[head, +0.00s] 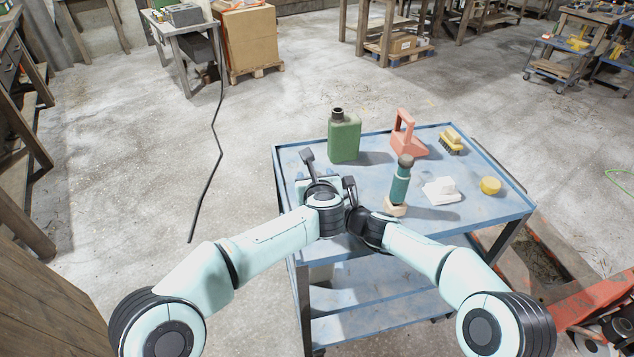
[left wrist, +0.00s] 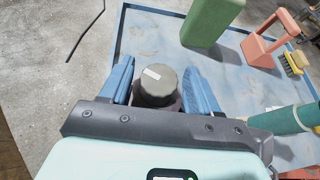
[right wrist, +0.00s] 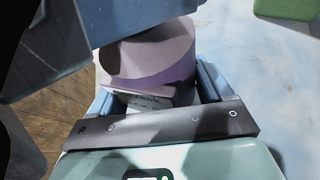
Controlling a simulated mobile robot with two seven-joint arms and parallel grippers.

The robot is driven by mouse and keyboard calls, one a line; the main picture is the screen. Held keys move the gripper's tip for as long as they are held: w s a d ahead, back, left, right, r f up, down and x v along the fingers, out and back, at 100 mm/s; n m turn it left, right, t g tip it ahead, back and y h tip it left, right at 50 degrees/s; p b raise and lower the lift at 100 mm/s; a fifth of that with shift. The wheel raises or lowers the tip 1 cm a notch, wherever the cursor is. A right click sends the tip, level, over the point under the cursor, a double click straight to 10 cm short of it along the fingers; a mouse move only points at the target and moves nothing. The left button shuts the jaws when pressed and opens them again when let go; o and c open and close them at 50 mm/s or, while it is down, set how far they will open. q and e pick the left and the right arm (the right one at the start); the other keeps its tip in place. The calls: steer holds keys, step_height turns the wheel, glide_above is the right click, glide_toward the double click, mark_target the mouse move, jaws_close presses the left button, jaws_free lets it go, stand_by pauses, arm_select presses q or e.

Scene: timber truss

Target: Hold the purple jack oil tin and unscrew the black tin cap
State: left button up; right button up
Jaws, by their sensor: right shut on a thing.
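The purple tin (right wrist: 152,60) stands between the blue fingers of my right gripper (right wrist: 155,78) in the right wrist view, shut on its body. A pale label shows low on the tin. The black cap (left wrist: 159,84) shows from above in the left wrist view, with a small pale mark on its top. My left gripper (left wrist: 160,70) has one finger on each side of the cap, with a narrow gap, and looks open. In the head view my wrists and grippers hide most of the tin and the cap.
The blue cart top (head: 290,165) also carries a green can (head: 344,138), a red-orange handled object (head: 408,138), a yellow brush (head: 451,143), a teal bottle-like object (head: 400,185), a white cloth (head: 438,194) and a yellow round item (head: 490,185). Its right front corner is clear.

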arm_select(q)
steer(key=shift+a, duration=0.1)
jaws_close()
steer(key=shift+y, duration=0.3)
steer(key=shift+c, duration=0.7)
jaws_free()
steer(key=shift+n+y, duration=0.4)
steer(key=shift+n, duration=0.2)
steer(key=o, duration=0.8)
steer(key=shift+c, duration=0.2)
steer(key=shift+r, duration=0.15)
steer(key=shift+s+r, duration=0.1)
steer(key=shift+r, duration=1.6)
steer(key=shift+a, duration=0.1)
